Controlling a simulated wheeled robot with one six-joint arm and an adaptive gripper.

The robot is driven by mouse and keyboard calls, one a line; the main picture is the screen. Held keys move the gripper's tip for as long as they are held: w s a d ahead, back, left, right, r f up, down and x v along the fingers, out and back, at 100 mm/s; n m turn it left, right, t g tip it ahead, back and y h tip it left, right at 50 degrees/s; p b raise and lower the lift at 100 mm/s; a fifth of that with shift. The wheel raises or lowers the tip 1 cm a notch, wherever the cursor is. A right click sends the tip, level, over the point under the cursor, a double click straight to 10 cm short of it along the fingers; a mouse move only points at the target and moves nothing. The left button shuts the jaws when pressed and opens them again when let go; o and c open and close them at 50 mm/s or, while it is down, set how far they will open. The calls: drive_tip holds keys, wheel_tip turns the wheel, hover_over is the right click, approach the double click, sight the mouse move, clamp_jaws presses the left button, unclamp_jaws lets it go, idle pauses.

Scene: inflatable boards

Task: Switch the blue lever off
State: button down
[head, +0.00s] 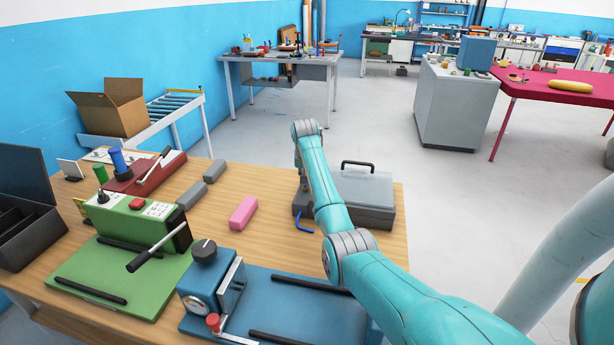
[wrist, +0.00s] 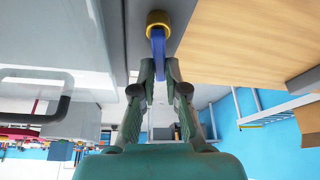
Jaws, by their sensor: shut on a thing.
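The blue lever (wrist: 158,44) hangs from a brass-coloured round fitting (wrist: 158,18) beside the grey case in the wrist view. In the head view it shows as a small bent blue piece (head: 303,222) at the left front of the grey case (head: 362,188). My gripper (wrist: 160,68) is shut, with its two fingertips on either side of the lever's lower end. In the head view my gripper is mostly hidden by my arm.
The wooden table (head: 170,262) also bears a blue machine (head: 215,285), a green machine (head: 135,225), a pink block (head: 243,212) and grey blocks (head: 192,196). A dark open box (head: 28,225) stands at the left.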

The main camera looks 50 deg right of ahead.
drive_tip(key=n, duration=0.2)
drive_tip(key=n+t+y, duration=0.1)
drive_tip(key=shift+w+a+n, duration=0.3)
drive_tip(key=shift+w+n, duration=0.05)
drive_tip(key=shift+n, duration=0.05)
drive_tip(key=n, duration=0.2)
drive_tip(key=a+n+y, duration=0.1)
drive_tip(key=shift+w+n+t, duration=0.25)
drive_tip(key=shift+n+t, duration=0.05)
drive_tip(key=shift+t, duration=0.1)
drive_tip(key=n, duration=0.1)
drive_tip(key=a+n+y, duration=0.1)
drive_tip(key=n, duration=0.1)
drive_tip(key=shift+n+y, duration=0.3)
drive_tip(key=shift+a+n+y, duration=0.25)
drive_tip(key=shift+n+y, duration=0.2)
drive_tip(key=shift+n, duration=0.65)
drive_tip(key=shift+a+n+y, duration=0.25)
drive_tip(key=shift+n+y, duration=0.2)
drive_tip(key=shift+n, duration=0.65)
drive_tip(key=c, duration=1.2)
unclamp_jaws()
drive_tip(key=shift+s+r, duration=0.1)
